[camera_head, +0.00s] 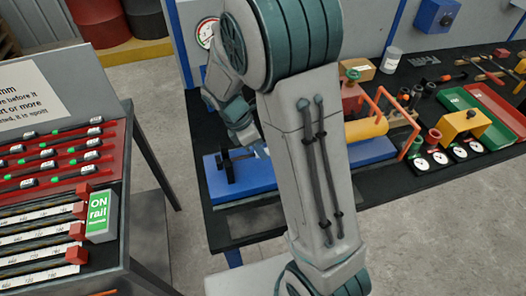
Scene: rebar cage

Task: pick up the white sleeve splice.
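I cannot pick out the white sleeve splice with certainty. A small white cylinder (392,61) stands upright at the back of the dark bench, right of my arm, but it is too small to identify. My arm fills the middle of the view and hides part of the bench. My gripper (262,149) is at the end of the bent arm, low over the blue block (245,179) with a black fixture (226,170). Its fingers are mostly hidden behind my arm, and I cannot see whether they hold anything.
A red rack (106,159) with several tagged dark bars stands at left, beside a green-and-white box (101,217). Right on the bench are a yellow cylinder (366,130), orange frame, round gauges, a green tray (455,98) and a red tray (497,112). Floor shows between the tables.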

